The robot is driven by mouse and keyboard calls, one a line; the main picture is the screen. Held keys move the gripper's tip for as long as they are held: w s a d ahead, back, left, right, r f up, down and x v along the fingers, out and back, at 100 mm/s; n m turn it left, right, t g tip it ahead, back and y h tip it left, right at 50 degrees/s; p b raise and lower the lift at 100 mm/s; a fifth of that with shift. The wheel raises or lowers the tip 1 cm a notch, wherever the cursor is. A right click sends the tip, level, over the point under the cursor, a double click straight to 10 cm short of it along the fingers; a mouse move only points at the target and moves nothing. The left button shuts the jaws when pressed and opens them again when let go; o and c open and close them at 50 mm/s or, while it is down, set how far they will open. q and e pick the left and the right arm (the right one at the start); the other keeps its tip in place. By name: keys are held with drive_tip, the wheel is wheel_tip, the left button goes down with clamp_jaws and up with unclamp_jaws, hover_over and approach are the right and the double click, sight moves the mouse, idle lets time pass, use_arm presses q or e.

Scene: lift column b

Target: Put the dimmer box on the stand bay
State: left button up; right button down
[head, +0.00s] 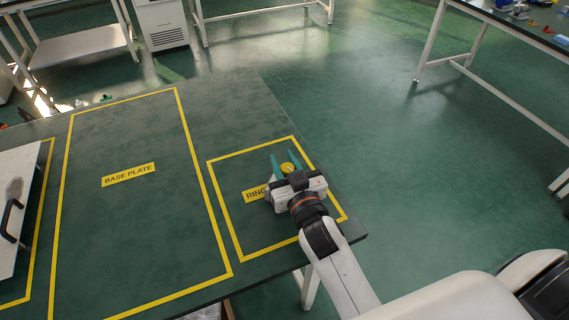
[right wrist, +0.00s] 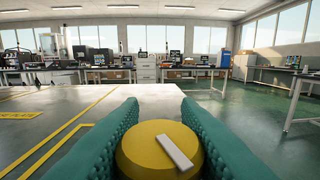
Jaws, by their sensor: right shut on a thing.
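My right gripper (head: 282,154) is shut on a yellow round thing (head: 289,168) with a pale bar across its top. In the right wrist view the yellow round thing (right wrist: 158,150) sits between the two teal finger pads. I cannot tell whether it is the dimmer box or part of it. The gripper is over the yellow-outlined bay (head: 240,155) whose label starts "RING"; the rest of that label is hidden. I cannot tell the height above the table. No bay with a readable "stand" label shows. My left gripper is not in view.
The green table (head: 232,105) has an empty bay marked "BASE PLATE" (head: 129,175). At the left edge lies a white panel (head: 22,165) with a black handle (head: 10,220). The table's right edge is close to my right gripper. Other benches stand farther off across open floor.

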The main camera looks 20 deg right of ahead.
drive_tip(key=shift+f, duration=0.1)
drive_tip(key=c, duration=1.1)
unclamp_jaws()
drive_tip(key=shift+o, duration=0.2)
drive_tip(key=shift+r, duration=0.2)
drive_tip(key=s, duration=1)
drive_tip(key=shift+s+a+f, duration=0.15)
drive_tip(key=shift+s, duration=0.9)
